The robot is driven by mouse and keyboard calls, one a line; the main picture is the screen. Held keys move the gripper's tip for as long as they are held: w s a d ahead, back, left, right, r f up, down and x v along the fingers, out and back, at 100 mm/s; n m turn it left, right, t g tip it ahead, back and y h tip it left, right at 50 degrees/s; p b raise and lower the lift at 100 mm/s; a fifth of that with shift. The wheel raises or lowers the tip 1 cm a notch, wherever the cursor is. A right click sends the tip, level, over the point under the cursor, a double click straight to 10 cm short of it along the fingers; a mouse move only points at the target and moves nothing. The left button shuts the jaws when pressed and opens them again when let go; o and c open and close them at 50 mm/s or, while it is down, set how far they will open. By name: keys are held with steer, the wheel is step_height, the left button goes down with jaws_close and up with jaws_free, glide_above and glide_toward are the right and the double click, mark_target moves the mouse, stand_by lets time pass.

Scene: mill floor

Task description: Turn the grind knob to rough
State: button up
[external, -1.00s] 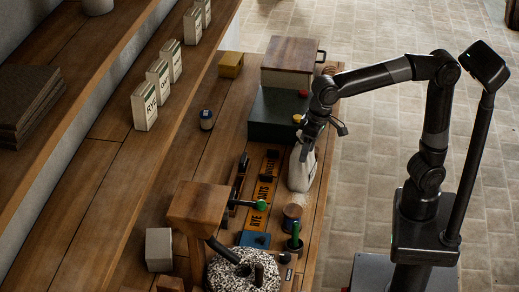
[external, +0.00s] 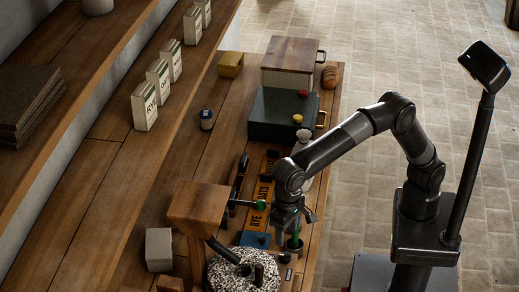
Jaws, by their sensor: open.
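The mill has a wooden hopper (external: 198,203) above a speckled round millstone (external: 262,276). A dark rod with a green end (external: 261,204) sticks out to the right of the hopper. A small blue plate with a dark piece on it (external: 256,239) lies beside the stone. I cannot tell for sure which part is the grind knob, and no setting marks are readable. My gripper (external: 299,219) is open, right of the green end and the blue plate, above a small dark pot with a green upright thing (external: 294,243). It appears empty.
A dark green box (external: 275,128) with red and yellow knobs and a wooden-topped box stand at the back. A lettered board (external: 262,190) lies along the bench. A grey block (external: 159,250) stands left of the mill.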

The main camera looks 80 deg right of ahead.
mark_target(285, 255)
step_height(285, 255, down, 9)
steer(key=shift+f, duration=0.15)
stand_by(0.4)
steer(key=c, duration=1)
steer(key=shift+o, duration=0.2)
